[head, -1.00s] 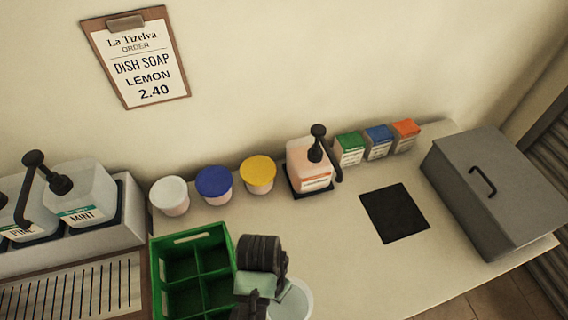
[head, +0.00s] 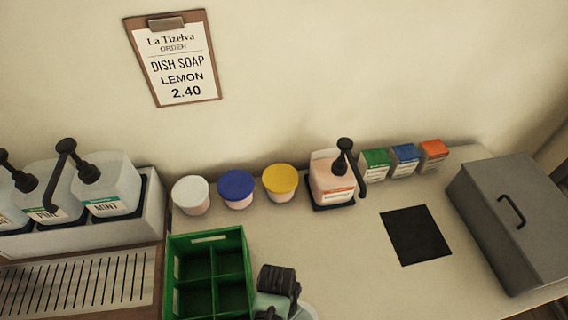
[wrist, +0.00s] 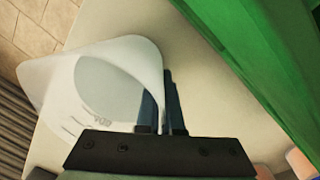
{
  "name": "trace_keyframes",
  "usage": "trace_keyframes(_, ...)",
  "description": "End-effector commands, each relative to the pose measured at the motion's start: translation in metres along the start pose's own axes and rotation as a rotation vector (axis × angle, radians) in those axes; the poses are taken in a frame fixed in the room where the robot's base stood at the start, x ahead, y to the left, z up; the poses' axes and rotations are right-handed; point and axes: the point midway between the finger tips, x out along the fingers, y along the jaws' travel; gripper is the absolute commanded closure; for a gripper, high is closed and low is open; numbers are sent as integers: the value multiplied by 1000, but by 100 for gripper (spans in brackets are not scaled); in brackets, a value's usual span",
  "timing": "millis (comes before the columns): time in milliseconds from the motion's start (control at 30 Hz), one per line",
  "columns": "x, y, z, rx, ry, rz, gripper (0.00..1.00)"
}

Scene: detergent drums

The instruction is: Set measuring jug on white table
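The measuring jug is whitish and translucent, with a spout and faint markings. It fills the left middle of the wrist view (wrist: 62,85), and only a sliver of it shows at the bottom edge of the head view (head: 309,311). My gripper (wrist: 163,100) has its two dark fingers close together on either side of the jug's wall. In the head view my gripper (head: 279,284) is just right of the green crate. The white table (head: 345,260) lies below. I cannot tell whether the jug's base touches it.
The green crate (head: 208,238) stands close beside my gripper. Lidded tubs, a pump bottle (head: 332,180) and small boxes line the wall. A black square (head: 416,236) and a grey lidded box (head: 512,215) are to the right.

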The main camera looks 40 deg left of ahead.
Motion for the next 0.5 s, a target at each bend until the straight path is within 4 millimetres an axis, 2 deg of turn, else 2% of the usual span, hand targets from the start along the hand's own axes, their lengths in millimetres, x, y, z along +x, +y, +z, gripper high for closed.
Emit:
trace_keyframes(167,2,0,-1,0,2,0,100)
trace_keyframes(367,2,0,0,-1,0,0,66)
trace_keyframes(500,2,0,0,-1,0,0,66)
